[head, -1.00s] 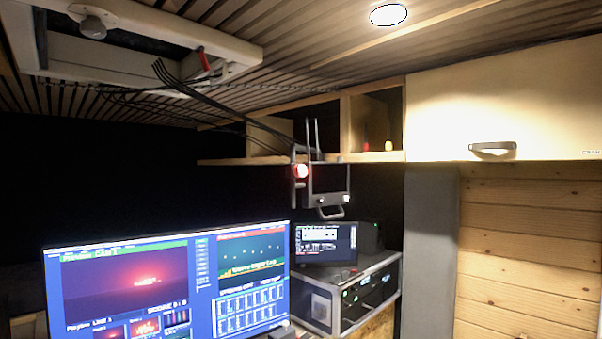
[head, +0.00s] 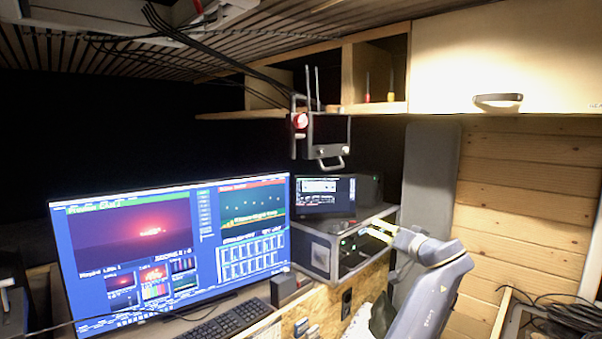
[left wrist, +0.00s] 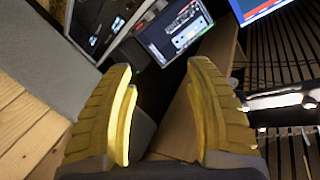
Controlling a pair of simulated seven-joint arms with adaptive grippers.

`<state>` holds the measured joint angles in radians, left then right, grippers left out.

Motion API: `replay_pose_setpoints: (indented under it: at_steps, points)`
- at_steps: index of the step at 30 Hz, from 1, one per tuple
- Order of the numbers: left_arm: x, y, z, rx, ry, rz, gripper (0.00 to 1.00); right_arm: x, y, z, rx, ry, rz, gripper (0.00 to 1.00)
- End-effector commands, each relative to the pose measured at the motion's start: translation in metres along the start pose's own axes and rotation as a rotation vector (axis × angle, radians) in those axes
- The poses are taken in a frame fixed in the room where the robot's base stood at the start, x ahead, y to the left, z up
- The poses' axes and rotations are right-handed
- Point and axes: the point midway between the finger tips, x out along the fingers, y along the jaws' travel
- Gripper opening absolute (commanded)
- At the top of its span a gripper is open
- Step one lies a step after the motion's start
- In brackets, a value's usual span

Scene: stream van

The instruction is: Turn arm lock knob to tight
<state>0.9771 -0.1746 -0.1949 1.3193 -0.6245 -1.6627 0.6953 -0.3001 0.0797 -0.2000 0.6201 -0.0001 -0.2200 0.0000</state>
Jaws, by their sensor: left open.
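A round red knob (head: 300,121) sits on the dark bracket at the left side of a hanging monitor (head: 328,132) in the head view. It looks like the arm lock knob; I cannot read its setting. My left gripper (head: 376,232), with yellow fingers, is below and to the right of the knob, in front of the equipment case. In the left wrist view its two yellow fingers (left wrist: 162,78) are spread apart with nothing between them. I cannot make out the knob in that view. My right gripper is not in view.
A large screen (head: 170,255) stands on the desk at left. A smaller screen (head: 325,196) sits on the equipment case (head: 316,247). Dark cables (head: 210,52) run from the ceiling to the bracket. A wooden shelf (head: 375,107) is above. Coiled cables (head: 570,312) lie at lower right.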

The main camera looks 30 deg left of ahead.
Motion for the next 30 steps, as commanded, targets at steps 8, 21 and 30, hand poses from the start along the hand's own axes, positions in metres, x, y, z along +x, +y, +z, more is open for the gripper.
replay_pose_setpoints:
  at_steps: [8, 21, 30]
  points:
    - [-0.087, -0.191, -0.124, -0.331, 0.025, -0.277, 0.54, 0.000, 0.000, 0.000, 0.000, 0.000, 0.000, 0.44]
    - [-0.158, -0.310, -0.152, -0.571, 0.001, -0.439, 0.54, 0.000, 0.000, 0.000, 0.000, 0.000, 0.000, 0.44]
    - [-0.124, -0.327, -0.147, -0.573, 0.000, -0.444, 0.54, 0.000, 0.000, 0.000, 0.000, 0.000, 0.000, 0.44]
